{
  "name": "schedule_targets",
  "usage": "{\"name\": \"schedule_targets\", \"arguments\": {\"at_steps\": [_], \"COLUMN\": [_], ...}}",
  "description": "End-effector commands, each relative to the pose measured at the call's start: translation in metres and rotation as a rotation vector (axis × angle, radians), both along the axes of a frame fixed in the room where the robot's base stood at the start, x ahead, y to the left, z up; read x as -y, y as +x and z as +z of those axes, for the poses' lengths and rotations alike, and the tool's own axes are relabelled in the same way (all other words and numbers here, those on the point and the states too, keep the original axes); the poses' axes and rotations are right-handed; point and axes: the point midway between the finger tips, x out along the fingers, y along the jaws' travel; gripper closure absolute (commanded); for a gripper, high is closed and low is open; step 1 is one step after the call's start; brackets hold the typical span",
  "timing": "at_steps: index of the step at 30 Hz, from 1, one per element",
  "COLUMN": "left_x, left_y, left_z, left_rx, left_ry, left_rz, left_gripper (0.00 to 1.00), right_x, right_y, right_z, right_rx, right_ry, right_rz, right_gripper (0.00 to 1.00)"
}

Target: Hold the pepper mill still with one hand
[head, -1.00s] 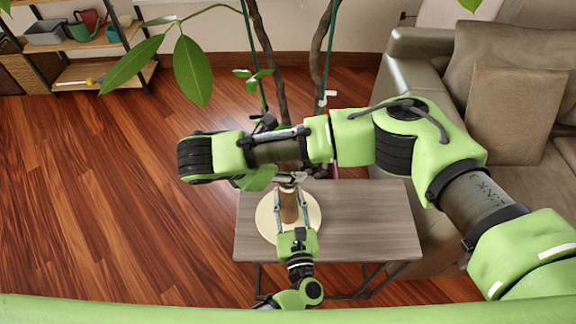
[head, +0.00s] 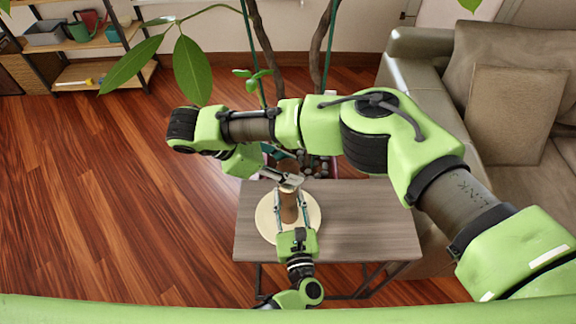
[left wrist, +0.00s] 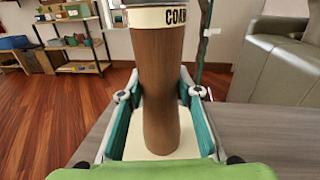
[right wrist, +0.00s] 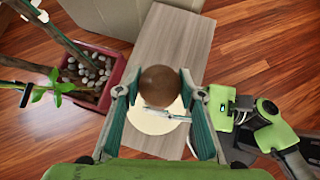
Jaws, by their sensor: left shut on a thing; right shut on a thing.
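The pepper mill (head: 289,210) stands upright on a round cream board (head: 315,213) on the small table. It has a brown wooden body (left wrist: 158,90) and a cream lettered band in the left wrist view. My left gripper (head: 291,198) comes in from the near side and is shut on the mill's body, one finger on each side. My right gripper (head: 287,179) is at the mill's top from above, shut on the round brown knob (right wrist: 160,84). The lower body is hidden under the knob in the right wrist view.
The grey-brown table (head: 365,215) is otherwise bare to the right. A beige sofa (head: 425,90) stands behind it at right. A red planter with stones (right wrist: 90,70) and thin trunks stands just beyond the table. A shelf (head: 100,40) is at far left.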

Motion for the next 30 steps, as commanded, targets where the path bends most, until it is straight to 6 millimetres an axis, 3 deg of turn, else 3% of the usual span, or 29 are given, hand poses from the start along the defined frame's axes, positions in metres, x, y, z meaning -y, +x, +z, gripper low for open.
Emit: {"name": "schedule_targets", "arguments": {"at_steps": [5,6,8,20,30], "left_x": [-0.002,-0.002,-0.002,-0.002,-0.002], "left_y": [-0.002,-0.002,-0.002,-0.001,-0.001], "left_z": [-0.006,-0.006,-0.006,-0.006,-0.006], "left_rx": [-0.012,-0.012,-0.012,-0.012,-0.012], "left_ry": [-0.001,-0.001,-0.001,0.0,0.001], "left_rz": [0.002,0.003,0.002,0.002,0.002], "left_gripper": [0.97,0.97,0.97,0.97,0.97], "right_x": [0.0,0.0,0.0,0.0,0.0], "right_y": [-0.001,-0.001,-0.001,0.0,0.0], "right_z": [-0.003,-0.003,-0.003,0.002,0.057], "right_rx": [-0.006,-0.006,-0.006,-0.001,0.005], "right_ry": [0.002,0.002,0.002,0.001,-0.001], "right_rz": [0.001,0.001,0.001,0.002,0.003], "right_gripper": [0.86,0.62,0.47,0.47,0.47]}}
